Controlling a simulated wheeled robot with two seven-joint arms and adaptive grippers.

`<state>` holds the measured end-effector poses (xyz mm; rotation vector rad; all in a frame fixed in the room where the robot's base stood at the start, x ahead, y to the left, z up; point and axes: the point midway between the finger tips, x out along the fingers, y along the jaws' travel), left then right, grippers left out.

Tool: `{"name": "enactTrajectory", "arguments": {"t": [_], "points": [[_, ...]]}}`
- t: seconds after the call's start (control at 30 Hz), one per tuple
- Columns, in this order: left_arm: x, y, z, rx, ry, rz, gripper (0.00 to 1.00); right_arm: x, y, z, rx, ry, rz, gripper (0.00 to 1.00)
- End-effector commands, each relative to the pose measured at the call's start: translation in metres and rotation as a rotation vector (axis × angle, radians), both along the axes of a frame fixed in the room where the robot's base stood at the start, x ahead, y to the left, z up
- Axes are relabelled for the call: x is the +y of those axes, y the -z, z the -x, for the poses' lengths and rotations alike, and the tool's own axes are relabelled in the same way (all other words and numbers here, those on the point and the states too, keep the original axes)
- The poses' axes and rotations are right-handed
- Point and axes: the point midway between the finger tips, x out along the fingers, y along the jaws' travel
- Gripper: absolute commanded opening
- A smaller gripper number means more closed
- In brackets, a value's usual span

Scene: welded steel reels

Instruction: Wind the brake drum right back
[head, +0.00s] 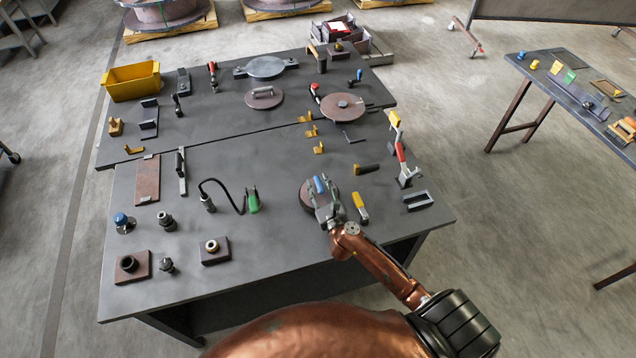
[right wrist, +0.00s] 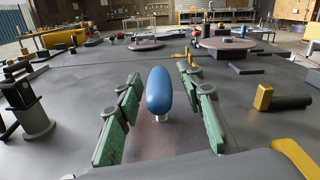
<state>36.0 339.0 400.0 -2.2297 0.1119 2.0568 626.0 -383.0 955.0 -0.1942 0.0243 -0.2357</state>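A low round brown drum (head: 305,194) lies near the front middle of the grey bench, with an upright blue knob (head: 320,185) on it. I cannot read any mark that shows how far the drum is turned. My right gripper (head: 324,200) is over the drum at the knob and hides part of the disc. In the right wrist view the blue knob (right wrist: 159,92) stands between my two green-padded fingers, with gaps on both sides. The brown drum top (right wrist: 150,140) shows below it. My left gripper is in neither view.
A yellow-handled tool (head: 360,206) lies just right of the drum, and a green-handled tool (head: 253,202) with a black cable lies left. A red-handled clamp (head: 402,162) stands at the right edge. A larger brown disc (head: 343,108) sits farther back.

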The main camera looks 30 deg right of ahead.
Motion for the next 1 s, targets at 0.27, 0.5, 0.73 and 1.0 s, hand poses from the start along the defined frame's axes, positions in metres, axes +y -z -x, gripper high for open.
{"name": "enactTrajectory", "arguments": {"t": [0.27, 0.5, 0.73, 1.0], "points": [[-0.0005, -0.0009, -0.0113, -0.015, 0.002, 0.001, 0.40, -0.0005, 0.0002, -0.0043, 0.000, -0.001, 0.001, 0.35], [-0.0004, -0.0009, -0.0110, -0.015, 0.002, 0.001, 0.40, -0.0005, 0.0001, -0.0041, 0.000, -0.001, 0.001, 0.23], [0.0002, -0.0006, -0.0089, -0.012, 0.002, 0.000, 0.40, -0.0004, 0.0001, -0.0040, 0.000, -0.001, 0.001, 0.07], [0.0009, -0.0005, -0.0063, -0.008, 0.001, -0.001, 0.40, -0.0002, 0.0002, -0.0040, 0.000, -0.001, 0.001, 0.00]]}}
